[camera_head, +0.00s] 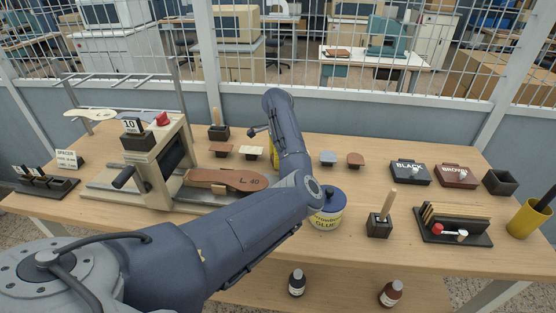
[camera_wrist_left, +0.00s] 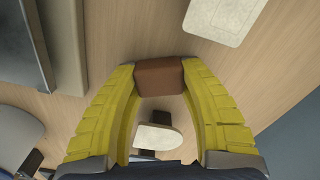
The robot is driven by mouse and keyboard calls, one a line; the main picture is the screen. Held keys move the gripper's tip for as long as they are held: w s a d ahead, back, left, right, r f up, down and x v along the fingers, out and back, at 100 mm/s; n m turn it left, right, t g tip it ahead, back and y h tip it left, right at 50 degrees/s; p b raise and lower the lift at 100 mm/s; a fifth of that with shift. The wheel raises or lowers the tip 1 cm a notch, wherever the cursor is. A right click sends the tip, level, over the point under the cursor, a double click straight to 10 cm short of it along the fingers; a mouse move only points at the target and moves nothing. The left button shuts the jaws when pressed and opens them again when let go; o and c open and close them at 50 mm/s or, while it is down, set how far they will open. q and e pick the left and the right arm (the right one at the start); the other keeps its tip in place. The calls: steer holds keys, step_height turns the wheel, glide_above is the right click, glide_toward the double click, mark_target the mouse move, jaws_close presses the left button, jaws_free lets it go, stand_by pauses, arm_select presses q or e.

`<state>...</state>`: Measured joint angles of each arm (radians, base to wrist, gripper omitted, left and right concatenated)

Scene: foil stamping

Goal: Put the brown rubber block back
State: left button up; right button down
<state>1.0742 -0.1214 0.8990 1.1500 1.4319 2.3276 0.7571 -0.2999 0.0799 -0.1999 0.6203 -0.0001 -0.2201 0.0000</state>
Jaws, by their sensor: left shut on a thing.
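The brown rubber block (camera_wrist_left: 158,77) is between the two yellow fingers of my left gripper (camera_wrist_left: 158,80) in the left wrist view. The fingers are shut on it, and tabletop shows around and beneath it. Small pieces stand in a row along the back of the table: a brown one (camera_head: 222,149), a cream one (camera_head: 250,152), a blue-grey one (camera_head: 328,158) and another brown one (camera_head: 355,160). My right gripper is not in view.
The stamping press (camera_head: 150,155) stands at left, with a brown sole marked L.40 (camera_head: 225,179) beside it. A glue tin (camera_head: 327,215) is partly behind my arm. Black (camera_head: 410,172) and brown (camera_head: 457,176) ink pads lie at right. A wire mesh fence (camera_head: 380,92) runs behind.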

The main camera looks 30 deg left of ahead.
arm_select(q)
steer(key=shift+f, duration=0.2)
steer(key=o, duration=1.1)
step_height(320, 180, up, 12)
steer(key=shift+r, duration=0.25)
